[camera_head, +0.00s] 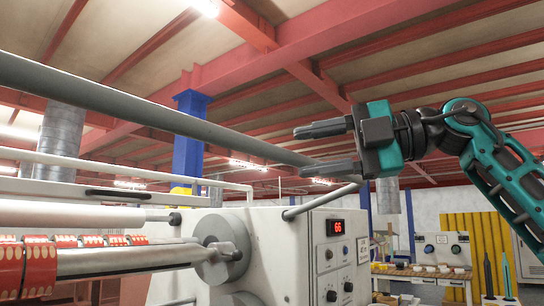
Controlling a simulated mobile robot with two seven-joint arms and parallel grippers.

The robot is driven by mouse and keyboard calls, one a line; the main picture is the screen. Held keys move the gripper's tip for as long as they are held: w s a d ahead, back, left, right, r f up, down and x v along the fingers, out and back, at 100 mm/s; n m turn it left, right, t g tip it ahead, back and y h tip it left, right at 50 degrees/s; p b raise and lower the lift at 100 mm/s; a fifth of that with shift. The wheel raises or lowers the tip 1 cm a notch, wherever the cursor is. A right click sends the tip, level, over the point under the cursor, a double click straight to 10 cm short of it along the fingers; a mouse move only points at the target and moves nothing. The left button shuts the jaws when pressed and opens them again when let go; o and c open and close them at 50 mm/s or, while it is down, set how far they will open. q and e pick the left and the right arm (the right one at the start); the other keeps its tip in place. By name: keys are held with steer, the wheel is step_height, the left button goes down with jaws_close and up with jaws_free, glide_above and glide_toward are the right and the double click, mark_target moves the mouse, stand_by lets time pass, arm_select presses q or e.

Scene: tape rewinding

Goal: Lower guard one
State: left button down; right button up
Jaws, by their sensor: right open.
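A grey tubular guard bar (150,115) runs from the upper left down to the right, raised above the machine. Near its right end it bends back to an arm (325,199) that meets the machine's white housing (275,245). My right gripper (300,151) comes in from the right, open, with its fingers pointing left at the bar's right end. The lower finger overlaps the bar in the picture; I cannot tell whether they touch. My left gripper is not in view.
Below the bar are a metal spindle (130,260) with red patterned tape rolls (40,268) and a grey chuck (222,248). A control panel (340,258) with a red display reading 66 faces right. A workbench (425,272) stands at the back right.

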mark_target(291, 155)
steer(key=x, duration=0.6)
steer(key=shift+w+a+p, duration=0.2)
steer(key=shift+a+p, duration=0.1)
steer(key=shift+a, duration=0.05)
jaws_close()
